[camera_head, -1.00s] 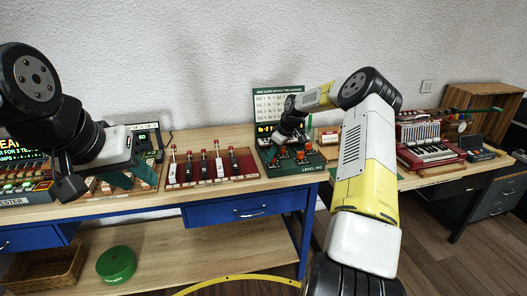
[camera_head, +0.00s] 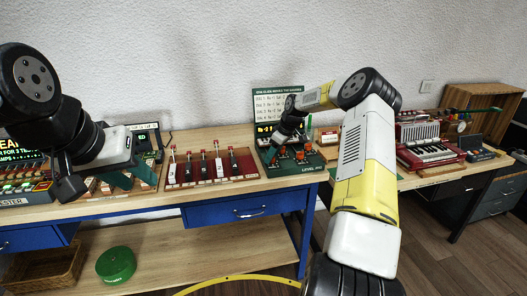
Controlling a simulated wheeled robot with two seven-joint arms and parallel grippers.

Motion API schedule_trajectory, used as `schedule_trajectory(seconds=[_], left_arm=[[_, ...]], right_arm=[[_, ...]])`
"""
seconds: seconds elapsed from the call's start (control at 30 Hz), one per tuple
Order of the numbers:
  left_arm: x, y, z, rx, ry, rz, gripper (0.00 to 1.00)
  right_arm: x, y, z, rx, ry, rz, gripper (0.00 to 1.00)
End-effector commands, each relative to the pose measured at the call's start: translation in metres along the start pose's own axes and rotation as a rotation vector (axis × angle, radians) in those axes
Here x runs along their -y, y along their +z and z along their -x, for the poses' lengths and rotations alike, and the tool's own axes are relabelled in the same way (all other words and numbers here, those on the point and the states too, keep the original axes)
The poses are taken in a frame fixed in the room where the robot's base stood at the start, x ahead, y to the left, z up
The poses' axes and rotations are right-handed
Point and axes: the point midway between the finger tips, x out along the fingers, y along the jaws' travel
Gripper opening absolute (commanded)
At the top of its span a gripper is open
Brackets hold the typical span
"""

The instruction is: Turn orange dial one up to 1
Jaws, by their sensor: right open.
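The orange dials (camera_head: 299,155) stand on a dark green panel (camera_head: 305,168) marked "LEVEL" on the workbench. A sign headed with dial lines (camera_head: 277,103) rises behind the panel. My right gripper (camera_head: 282,138) reaches over the panel, above the dials at its left and back. It is open; its fingertips are small and dark, and I cannot tell whether they touch a dial. Its wrist hides part of the panel's display. My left gripper (camera_head: 95,188) hangs over the left part of the bench, far from the dials; its jaw state is unclear.
A red board with several upright levers (camera_head: 210,167) lies left of the panel. A lit tester box (camera_head: 25,185) is at the far left. A red accordion-like instrument (camera_head: 432,153) and a wooden crate (camera_head: 485,97) stand on the right table. A green round tin (camera_head: 116,264) sits on the lower shelf.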

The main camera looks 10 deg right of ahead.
Motion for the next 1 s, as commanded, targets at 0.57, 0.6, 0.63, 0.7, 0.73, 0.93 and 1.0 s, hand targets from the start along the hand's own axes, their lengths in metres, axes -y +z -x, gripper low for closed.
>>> schedule_trajectory(seconds=[0.57, 0.6, 0.63, 0.7, 0.73, 0.93, 1.0], left_arm=[[0.0, 0.0, 0.0, 0.0, 0.0, 0.0, 0.36], [0.0, 0.0, 0.0, 0.0, 0.0, 0.0, 0.36], [0.0, 0.0, 0.0, 0.0, 0.0, 0.0, 0.36], [0.0, 0.0, 0.0, 0.0, 0.0, 0.0, 0.36], [0.0, 0.0, 0.0, 0.0, 0.0, 0.0, 0.36], [0.0, 0.0, 0.0, 0.0, 0.0, 0.0, 0.36], [0.0, 0.0, 0.0, 0.0, 0.0, 0.0, 0.36]], right_arm=[[-0.001, 0.0, 0.075, 0.0, 0.001, 0.0, 0.52], [-0.001, 0.001, 0.076, 0.0, 0.001, 0.0, 0.52], [0.0, 0.001, 0.076, 0.0, 0.0, 0.0, 0.52], [0.0, 0.001, 0.077, 0.0, 0.0, 0.0, 0.52], [0.0, 0.001, 0.077, 0.0, 0.0, 0.0, 0.52], [0.002, -0.002, 0.079, 0.002, 0.004, 0.001, 0.52], [0.009, -0.007, 0.088, 0.01, 0.012, 0.003, 0.52]])
